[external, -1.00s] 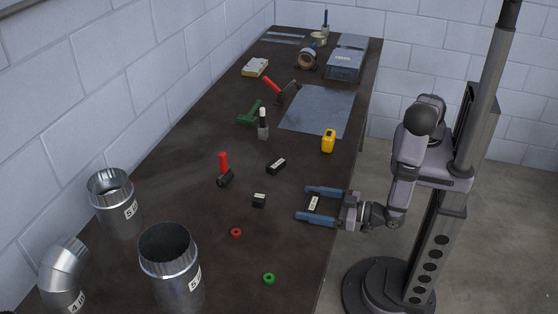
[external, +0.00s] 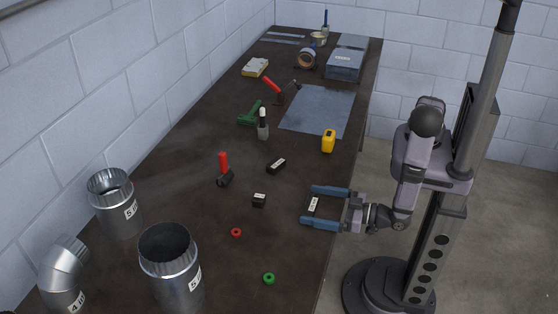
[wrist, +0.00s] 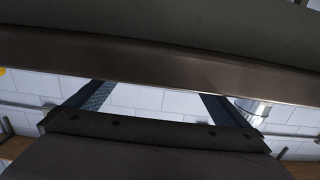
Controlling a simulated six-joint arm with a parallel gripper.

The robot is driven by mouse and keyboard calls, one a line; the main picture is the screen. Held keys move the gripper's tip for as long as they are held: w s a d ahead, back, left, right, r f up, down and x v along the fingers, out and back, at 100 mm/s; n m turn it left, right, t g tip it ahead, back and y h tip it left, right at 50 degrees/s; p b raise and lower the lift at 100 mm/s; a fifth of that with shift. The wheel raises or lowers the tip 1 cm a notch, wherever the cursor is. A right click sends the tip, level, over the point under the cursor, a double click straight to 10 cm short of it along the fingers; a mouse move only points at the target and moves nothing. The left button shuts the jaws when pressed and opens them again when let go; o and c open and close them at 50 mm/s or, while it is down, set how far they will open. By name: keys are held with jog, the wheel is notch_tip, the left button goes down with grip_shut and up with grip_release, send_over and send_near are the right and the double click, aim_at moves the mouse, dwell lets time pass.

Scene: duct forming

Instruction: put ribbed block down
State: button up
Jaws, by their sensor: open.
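A small black block with a white label (external: 314,207), likely the ribbed block, lies on the dark bench near its right edge; its ribs are too small to make out. My gripper (external: 308,205) is open, with one blue finger on each side of this block. Gaps show between the block and both fingers. In the wrist view the two fingers (wrist: 157,100) are spread wide, and the block cannot be seen there.
Two similar labelled black blocks (external: 259,200) (external: 276,166) lie left of my gripper. A yellow tape measure (external: 328,141) stands behind it. Red (external: 236,232) and green (external: 269,278) rings lie in front. Metal ducts (external: 170,250) stand at the front left. Bare bench lies between.

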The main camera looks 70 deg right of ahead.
aim_at(316, 206)
jog(key=s+b, duration=0.2)
jog(key=s, duration=0.2)
jog(key=shift+s+f, duration=0.15)
jog(key=shift+s, duration=0.7)
